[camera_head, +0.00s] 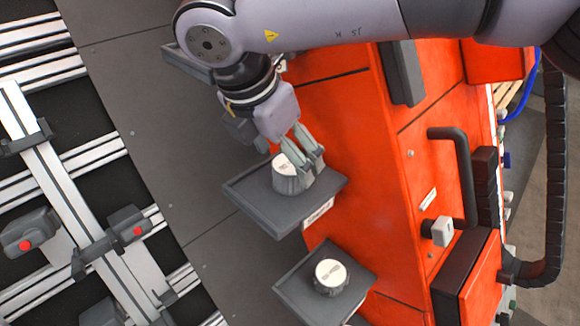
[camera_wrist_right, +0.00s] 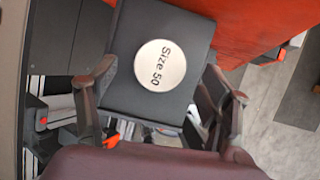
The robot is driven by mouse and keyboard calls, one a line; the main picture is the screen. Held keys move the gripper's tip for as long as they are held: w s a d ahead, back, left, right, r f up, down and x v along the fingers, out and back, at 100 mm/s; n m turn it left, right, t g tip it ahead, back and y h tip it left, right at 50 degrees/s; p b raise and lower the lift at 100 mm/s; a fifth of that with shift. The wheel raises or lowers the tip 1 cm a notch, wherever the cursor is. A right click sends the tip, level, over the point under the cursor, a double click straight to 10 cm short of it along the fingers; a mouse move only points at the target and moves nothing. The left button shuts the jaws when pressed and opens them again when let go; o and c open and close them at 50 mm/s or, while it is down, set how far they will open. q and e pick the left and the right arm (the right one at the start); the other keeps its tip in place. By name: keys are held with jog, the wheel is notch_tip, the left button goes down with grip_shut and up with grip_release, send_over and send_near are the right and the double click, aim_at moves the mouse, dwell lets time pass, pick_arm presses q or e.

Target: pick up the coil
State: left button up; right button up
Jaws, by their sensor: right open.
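Two grey round pieces with white labelled tops stand on two separate dark trays in the head view. I take them to be coils. The upper coil (camera_head: 286,172) is on the upper tray (camera_head: 247,205). My right gripper (camera_head: 306,166) reaches down at this coil, with its fingers at the coil's upper right side. In the right wrist view a white top marked "Size 50" (camera_wrist_right: 160,65) shows between the spread fingers, over a dark tray (camera_wrist_right: 128,98). I cannot tell whether a finger touches the coil. My left gripper is out of view.
The lower coil (camera_head: 330,275) sits on the lower tray (camera_head: 296,301), nearer the bottom of the head view. An orange machine body (camera_head: 345,150) with a dark handle (camera_head: 463,165) stands to the right. Conveyor rails (camera_head: 60,180) run at the left, beyond a grey plate (camera_head: 135,110).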

aim_at(289, 164)
jog(key=x, duration=0.3)
jog(key=shift+w+d+f+p, duration=0.15)
jog(key=shift+f+p, duration=0.1)
jog(key=shift+p, duration=0.15)
jog(key=shift+c, duration=0.8)
jog(key=shift+r, duration=0.1)
jog(key=c, duration=1.3)
